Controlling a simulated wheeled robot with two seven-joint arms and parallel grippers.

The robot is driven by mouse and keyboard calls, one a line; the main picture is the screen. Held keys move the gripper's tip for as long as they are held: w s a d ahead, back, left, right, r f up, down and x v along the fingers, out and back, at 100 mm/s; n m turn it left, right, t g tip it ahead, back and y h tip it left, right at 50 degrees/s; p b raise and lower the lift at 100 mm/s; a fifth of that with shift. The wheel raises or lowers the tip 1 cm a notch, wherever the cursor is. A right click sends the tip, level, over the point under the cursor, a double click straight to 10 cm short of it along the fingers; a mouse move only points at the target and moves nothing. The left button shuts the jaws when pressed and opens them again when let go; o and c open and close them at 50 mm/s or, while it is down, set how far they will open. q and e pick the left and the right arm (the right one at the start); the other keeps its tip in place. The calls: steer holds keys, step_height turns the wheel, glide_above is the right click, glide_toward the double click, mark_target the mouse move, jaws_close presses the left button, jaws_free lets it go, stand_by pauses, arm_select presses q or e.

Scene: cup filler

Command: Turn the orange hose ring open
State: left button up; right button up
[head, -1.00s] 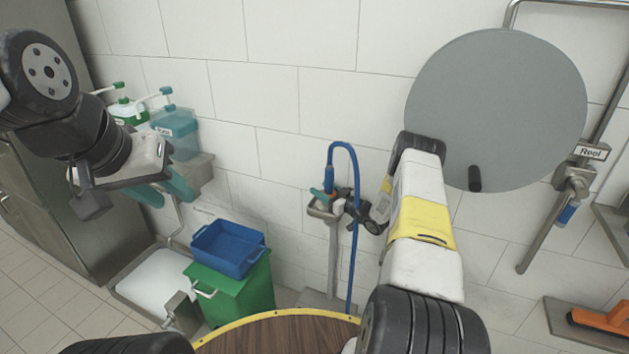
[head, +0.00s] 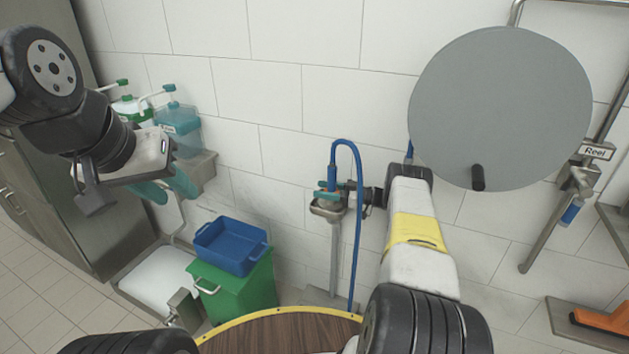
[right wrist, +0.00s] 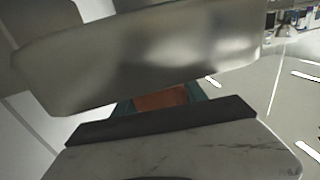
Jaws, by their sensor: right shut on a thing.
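The blue hose (head: 357,235) loops up from the floor and bends down into a metal wall holder (head: 328,208). The orange hose ring (right wrist: 160,98) shows as a small orange patch between my teal fingers in the right wrist view; most of it is hidden. My right gripper (head: 335,190) is at the holder, below the hose's bend, shut on the ring. Its fingers also show in the right wrist view (right wrist: 160,103). My left gripper (head: 168,188) is raised at the left, its teal fingers apart and empty.
A blue crate (head: 232,246) sits on a green bin (head: 240,295) at lower left. Soap dispensers (head: 180,125) hang on the wall behind my left gripper. A large grey reel disc (head: 500,105) is at upper right. A round wooden table (head: 285,335) is in front.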

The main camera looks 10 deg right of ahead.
stand_by(0.3)
steer(key=o, duration=1.4)
steer(key=shift+a, duration=0.1)
steer(key=shift+c, duration=0.2)
steer(key=v, duration=0.8)
